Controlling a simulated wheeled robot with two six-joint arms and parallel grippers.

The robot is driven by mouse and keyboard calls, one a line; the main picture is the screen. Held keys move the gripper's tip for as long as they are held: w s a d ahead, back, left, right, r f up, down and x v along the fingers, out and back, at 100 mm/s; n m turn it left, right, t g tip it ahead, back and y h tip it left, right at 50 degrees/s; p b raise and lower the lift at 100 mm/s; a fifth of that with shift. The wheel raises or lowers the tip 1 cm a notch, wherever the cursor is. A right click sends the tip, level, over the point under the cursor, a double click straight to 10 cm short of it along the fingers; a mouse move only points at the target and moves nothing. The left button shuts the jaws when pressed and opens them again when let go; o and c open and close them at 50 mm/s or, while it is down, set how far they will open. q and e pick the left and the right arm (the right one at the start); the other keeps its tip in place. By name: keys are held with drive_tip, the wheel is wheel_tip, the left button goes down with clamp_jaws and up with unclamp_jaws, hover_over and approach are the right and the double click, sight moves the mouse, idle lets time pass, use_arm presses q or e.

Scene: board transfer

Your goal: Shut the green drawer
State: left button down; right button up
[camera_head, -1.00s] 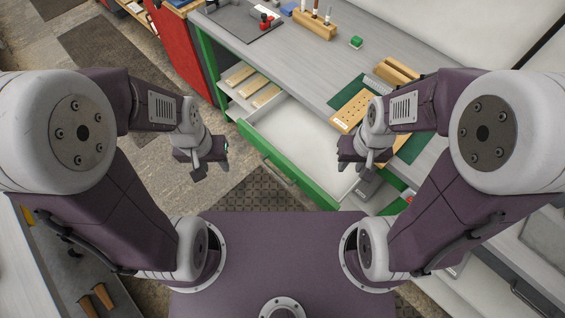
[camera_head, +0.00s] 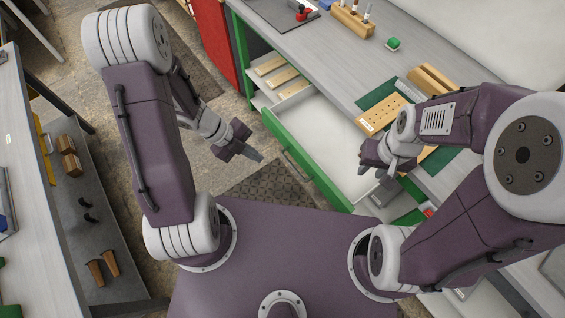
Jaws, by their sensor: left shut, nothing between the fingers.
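The green drawer (camera_head: 305,166) stands open from the workbench, with a green front and a pale, empty-looking inside. Its dark handle runs along the front. My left gripper (camera_head: 256,156) is shut and empty, in the air just left of the drawer front, with a visible gap in the picture. My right gripper (camera_head: 388,172) is over the right end of the drawer, and its arm hides part of that end. Its fingers are too small and overlapped to tell whether they are open.
The grey workbench top (camera_head: 330,62) carries a perforated wooden block (camera_head: 384,112) on a green mat, a small green block (camera_head: 393,43) and a wooden holder (camera_head: 352,20). Another bench (camera_head: 22,215) stands at the left.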

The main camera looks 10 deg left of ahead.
use_arm(q)
drive_tip(key=w+b+x, duration=0.2)
drive_tip(key=b+x, duration=0.1)
drive_tip(key=x, duration=0.9)
drive_tip(key=shift+w+d+r+b, duration=0.15)
drive_tip(key=shift+w+d+b, duration=0.05)
drive_tip(key=shift+d+b, duration=0.2)
drive_tip(key=shift+w+d+r, duration=0.1)
drive_tip(key=shift+d, duration=0.05)
